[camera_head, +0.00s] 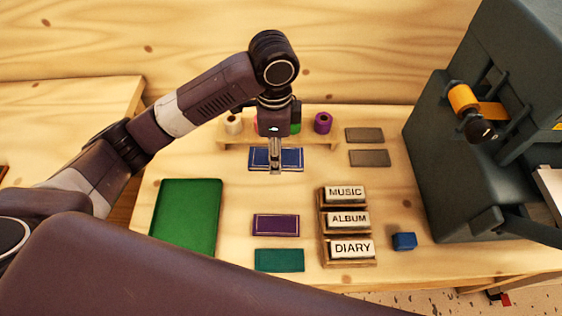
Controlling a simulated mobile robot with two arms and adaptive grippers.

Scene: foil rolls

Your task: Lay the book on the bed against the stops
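A blue book (292,158) with a pale border lies in front of the small wooden rack. A purple book (276,225) and a teal book (280,260) lie nearer to me. My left gripper (275,168) points down over the middle of the blue book and hides part of it. Its fingers look close together, and I cannot tell whether they touch or hold the book. A pale plate (551,186), perhaps the bed, shows at the right edge on the dark grey machine (455,180). I cannot make out stops. My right gripper is not in view.
The rack (240,139) holds several coloured foil rolls. A green tray (187,215) lies left. Label blocks reading MUSIC, ALBUM and DIARY (352,248) stand on a wooden holder. A small blue block (404,241) and two grey plates (369,158) lie nearby. An orange roll (462,98) is on the machine.

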